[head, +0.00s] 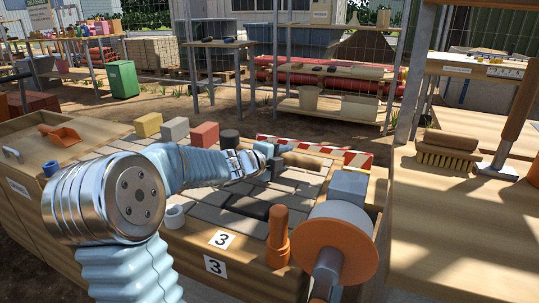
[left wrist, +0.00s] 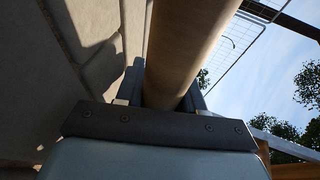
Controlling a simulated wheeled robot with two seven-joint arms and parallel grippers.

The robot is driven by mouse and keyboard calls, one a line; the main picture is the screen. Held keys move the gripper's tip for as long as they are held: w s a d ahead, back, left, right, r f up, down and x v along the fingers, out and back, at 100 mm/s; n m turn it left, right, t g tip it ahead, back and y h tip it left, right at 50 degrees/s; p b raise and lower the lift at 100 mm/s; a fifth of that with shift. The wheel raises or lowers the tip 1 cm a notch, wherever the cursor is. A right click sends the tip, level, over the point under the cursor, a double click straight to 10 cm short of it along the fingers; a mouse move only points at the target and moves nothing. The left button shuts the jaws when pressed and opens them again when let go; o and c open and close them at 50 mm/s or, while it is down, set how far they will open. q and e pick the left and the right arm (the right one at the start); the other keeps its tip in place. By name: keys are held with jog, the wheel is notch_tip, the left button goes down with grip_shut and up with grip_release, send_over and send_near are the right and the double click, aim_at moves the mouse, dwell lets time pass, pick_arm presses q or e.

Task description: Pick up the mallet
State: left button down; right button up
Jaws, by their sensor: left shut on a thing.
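The mallet shows as a pale wooden handle (head: 305,161) beyond the paved work surface's middle, pointing right out of my left gripper (head: 277,167). The left wrist view shows the round wooden handle (left wrist: 184,50) between the two dark fingers of my left gripper (left wrist: 160,92), which is shut on it. The mallet's head is not clear; a black cylinder (head: 230,138) stands behind my left forearm, and I cannot tell whether it belongs to the mallet. My right gripper is not in view.
Yellow (head: 148,125), grey (head: 175,130) and red (head: 205,134) blocks stand along the back edge. A striped barrier board (head: 345,157) lies behind. A brush (head: 448,150) lies on the right table.

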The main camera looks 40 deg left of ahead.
pick_arm(q)
jog(key=shift+r, duration=0.65)
notch_tip(320, 180, up, 3)
jog(key=shift+f+p, duration=0.15)
jog(key=shift+p, duration=0.9)
jog(key=s+d+r+p, duration=0.2)
jog(key=s+r+p, duration=0.1)
jog(key=s, duration=0.3)
jog(key=s+d+r+p, duration=0.2)
jog(key=s+r+p, duration=0.1)
jog(key=s+r, duration=0.3)
jog(key=shift+s, duration=0.75)
jog(key=c, duration=1.2)
grip_release()
grip_shut()
jog(key=shift+d, duration=0.1)
